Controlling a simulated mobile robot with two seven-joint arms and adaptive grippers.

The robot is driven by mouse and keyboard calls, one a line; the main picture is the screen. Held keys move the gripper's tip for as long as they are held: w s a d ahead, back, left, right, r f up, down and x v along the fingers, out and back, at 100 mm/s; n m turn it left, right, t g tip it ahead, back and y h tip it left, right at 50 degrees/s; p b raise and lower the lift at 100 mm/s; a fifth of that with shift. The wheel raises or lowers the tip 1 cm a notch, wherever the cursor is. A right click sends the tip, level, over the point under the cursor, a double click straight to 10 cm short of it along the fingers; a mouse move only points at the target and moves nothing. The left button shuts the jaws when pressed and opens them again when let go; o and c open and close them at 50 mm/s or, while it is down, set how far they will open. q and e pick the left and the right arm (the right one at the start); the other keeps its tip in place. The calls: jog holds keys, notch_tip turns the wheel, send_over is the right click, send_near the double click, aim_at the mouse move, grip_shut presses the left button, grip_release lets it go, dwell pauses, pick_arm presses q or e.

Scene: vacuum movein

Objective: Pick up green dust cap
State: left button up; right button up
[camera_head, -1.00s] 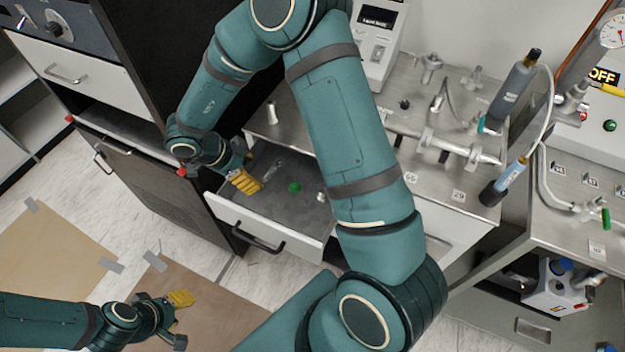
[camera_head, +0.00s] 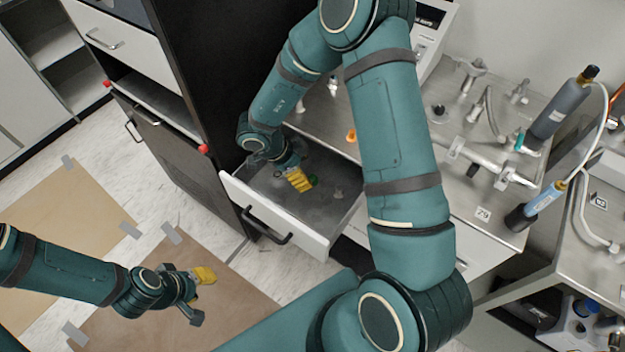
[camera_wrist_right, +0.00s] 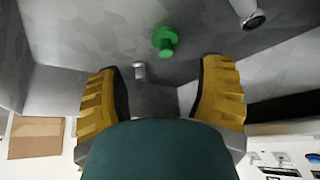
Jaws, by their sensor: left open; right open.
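The green dust cap (camera_head: 314,180) lies in the open grey drawer (camera_head: 272,214), partly hidden by my right gripper in the head view. In the right wrist view the cap (camera_wrist_right: 165,41) shows whole, a round flange with a narrower stub, ahead of and between the two fingertips. My right gripper (camera_head: 300,181) is over the drawer with its yellow fingers spread wide and nothing between them; it also shows in the right wrist view (camera_wrist_right: 161,66). My left gripper (camera_head: 203,278) is open and empty, low at the left over the brown floor sheet.
A small metal fitting (camera_wrist_right: 140,70) lies near the cap, and a metal cylinder (camera_wrist_right: 248,14) is at the upper right in the wrist view. The drawer walls surround the right gripper. A steel bench (camera_head: 470,185) with pipes and valves is right of the drawer. A dark cabinet stands left.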

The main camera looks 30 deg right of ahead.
aim_at(312, 176)
jog(key=x, duration=0.1)
jog(key=b+x, duration=0.1)
jog(key=x, duration=0.1)
jog(key=b+x, duration=0.1)
jog(key=x, duration=0.1)
jog(key=shift+w+d+f, duration=0.25)
jog(key=shift+w+d, duration=0.05)
jog(key=shift+w, duration=0.05)
jog(key=shift+r, duration=0.1)
jog(key=c, duration=0.8)
